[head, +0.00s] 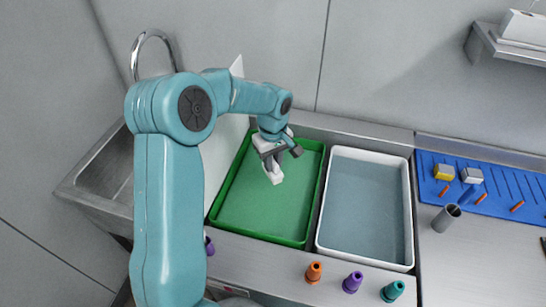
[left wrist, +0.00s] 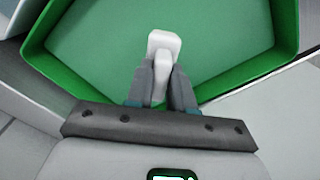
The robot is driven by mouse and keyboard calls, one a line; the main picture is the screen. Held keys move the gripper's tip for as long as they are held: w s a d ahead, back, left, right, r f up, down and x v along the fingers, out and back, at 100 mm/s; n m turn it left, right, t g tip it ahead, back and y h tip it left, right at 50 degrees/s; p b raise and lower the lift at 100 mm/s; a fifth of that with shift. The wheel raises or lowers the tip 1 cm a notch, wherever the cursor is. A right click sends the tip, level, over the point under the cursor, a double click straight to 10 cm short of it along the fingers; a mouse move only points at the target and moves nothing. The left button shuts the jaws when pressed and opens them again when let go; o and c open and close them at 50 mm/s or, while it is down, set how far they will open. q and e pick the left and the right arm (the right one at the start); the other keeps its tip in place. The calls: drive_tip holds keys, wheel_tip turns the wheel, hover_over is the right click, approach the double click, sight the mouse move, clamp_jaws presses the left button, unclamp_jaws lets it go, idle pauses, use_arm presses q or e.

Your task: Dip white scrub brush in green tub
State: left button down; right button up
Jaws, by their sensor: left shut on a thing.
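The green tub (head: 236,222) sits in the counter at the middle of the head view, with a flat green surface inside. My left gripper (head: 271,160) is over the back right part of the tub. It is shut on the white scrub brush (head: 276,177), which points down into the tub. In the left wrist view my gripper's fingers (left wrist: 161,88) close on both sides of the brush (left wrist: 164,44), and the green tub (left wrist: 283,30) lies below. I cannot tell whether the brush touches the surface in the tub. My right gripper is not in view.
A white tub (head: 407,205) with grey-blue content stands right of the green tub. Orange (head: 314,272), purple (head: 352,282) and teal (head: 392,291) cone-like pieces stand on the front ledge. A blue mat (head: 500,209) with small items lies at right. A sink (head: 105,175) is at left.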

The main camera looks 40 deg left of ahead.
sight(273, 174)
use_arm(q)
drive_tip(key=shift+w+f+b, duration=0.1)
drive_tip(key=shift+f+b, duration=2.25)
drive_tip(key=shift+f, duration=0.8)
drive_tip(key=shift+r+p, duration=3.1)
drive_tip(key=shift+r, duration=1.7)
wheel_tip(273, 174, up, 4)
drive_tip(key=p, duration=0.3)
